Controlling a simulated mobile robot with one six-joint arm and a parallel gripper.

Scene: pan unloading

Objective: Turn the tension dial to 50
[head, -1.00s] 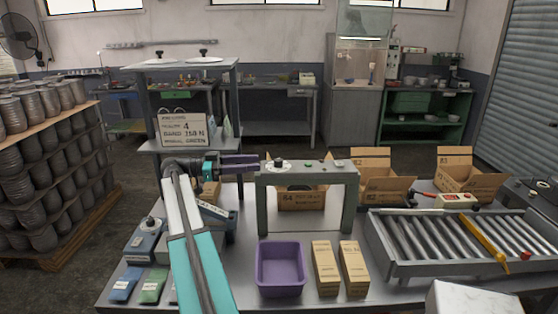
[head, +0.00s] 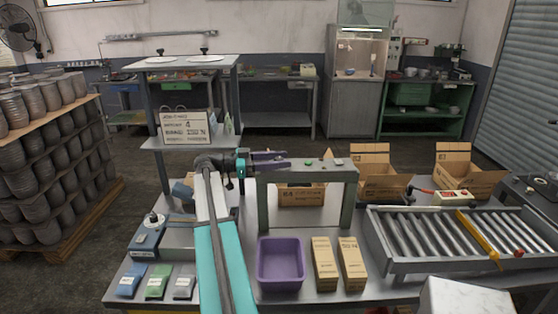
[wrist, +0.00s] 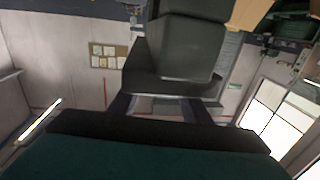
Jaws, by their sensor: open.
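The grey arch (head: 262,205) stands on the bench with a control panel along its top. My gripper (head: 284,160) is at the panel's left end in the head view, its purple fingers lying level and pointing right. The gripper is open. The tension dial is hidden behind or under the fingers, so its setting cannot be read. I cannot tell whether the fingers touch it. In the wrist view, a large dark block (wrist: 185,48) fills the upper middle; I cannot tell what it is.
Small buttons (head: 323,162) lie along the panel to the right of my gripper. A job sign (head: 185,127) stands on the shelf at left. A purple bin (head: 259,270) and two tan boxes (head: 325,265) stand in front. A roller conveyor (head: 388,262) is at right.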

